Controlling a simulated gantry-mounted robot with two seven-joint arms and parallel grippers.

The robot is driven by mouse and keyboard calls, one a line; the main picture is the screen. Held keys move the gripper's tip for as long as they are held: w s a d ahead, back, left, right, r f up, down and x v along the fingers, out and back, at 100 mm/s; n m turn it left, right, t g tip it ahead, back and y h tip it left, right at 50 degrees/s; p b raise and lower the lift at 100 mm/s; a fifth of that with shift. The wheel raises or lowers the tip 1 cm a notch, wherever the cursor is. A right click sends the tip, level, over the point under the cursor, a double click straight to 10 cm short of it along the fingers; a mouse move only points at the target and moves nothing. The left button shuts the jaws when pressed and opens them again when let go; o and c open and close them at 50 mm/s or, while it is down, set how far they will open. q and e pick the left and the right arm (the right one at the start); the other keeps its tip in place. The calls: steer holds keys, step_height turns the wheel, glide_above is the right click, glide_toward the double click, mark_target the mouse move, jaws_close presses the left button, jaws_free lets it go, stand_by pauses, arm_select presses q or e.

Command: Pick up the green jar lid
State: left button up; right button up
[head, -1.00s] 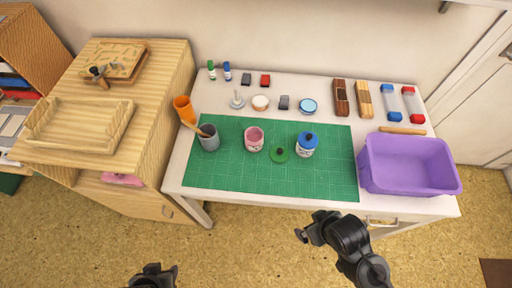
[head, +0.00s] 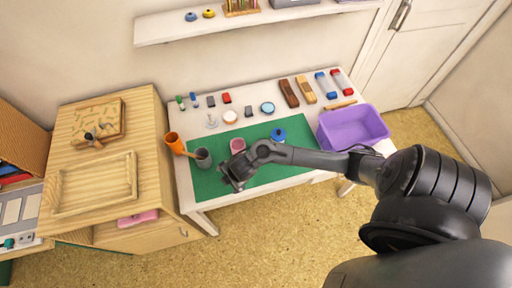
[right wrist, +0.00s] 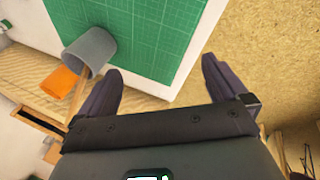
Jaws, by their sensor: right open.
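The green jar lid is not visible now. In the head view my right arm covers the mat between the pink jar (head: 237,145) and the blue-lidded jar (head: 278,135), where the lid lay a second ago. My right gripper (head: 231,178) is above the front left part of the green mat (head: 207,186), left of that spot. In the right wrist view the right gripper (right wrist: 160,66) is open, with nothing between its fingers. My left gripper is not in view.
A purple bin (head: 352,127) stands at the table's right.

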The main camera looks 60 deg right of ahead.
steer(key=d+g, duration=0.1)
steer(key=d, duration=0.6)
steer(key=s+d+f+n+g, duration=0.1)
steer(key=d+g, duration=0.1)
steer(key=d, duration=0.5)
steer(key=d+f+g+b, duration=0.1)
steer(key=d, duration=0.6)
steer(key=shift+s+d+f+n, duration=0.15)
steer(key=shift+s+d+n, duration=0.05)
steer(key=shift+n, duration=0.2)
steer(key=shift+s+f+b, duration=0.15)
steer(key=shift+f+b, duration=0.3)
steer(key=shift+f, duration=2.85)
steer(key=c, duration=1.1)
